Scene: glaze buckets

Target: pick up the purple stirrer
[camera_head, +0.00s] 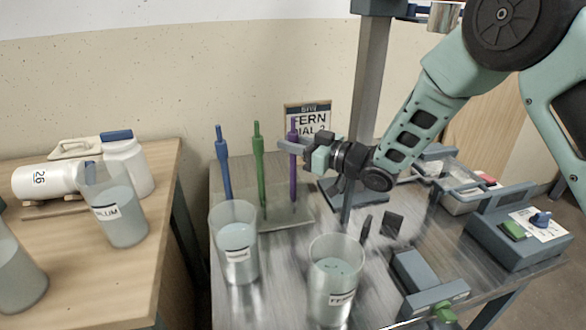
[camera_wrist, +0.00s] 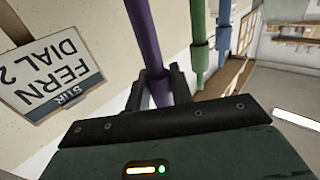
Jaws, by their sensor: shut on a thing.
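The purple stirrer (camera_head: 293,180) stands upright at the right end of a row of three in the head view, over a grey stand plate (camera_head: 290,221). My gripper (camera_head: 291,146) is shut on its upper part. In the wrist view the purple stirrer (camera_wrist: 149,40) passes between the two fingers of my gripper (camera_wrist: 161,85). I cannot tell whether its lower end is clear of the stand.
A green stirrer (camera_head: 259,165) and a blue stirrer (camera_head: 223,165) stand left of it. Clear buckets labelled FERN (camera_head: 335,285) and another (camera_head: 234,245) stand in front. A sign (camera_head: 307,117) is behind. A control box (camera_head: 520,228) sits right.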

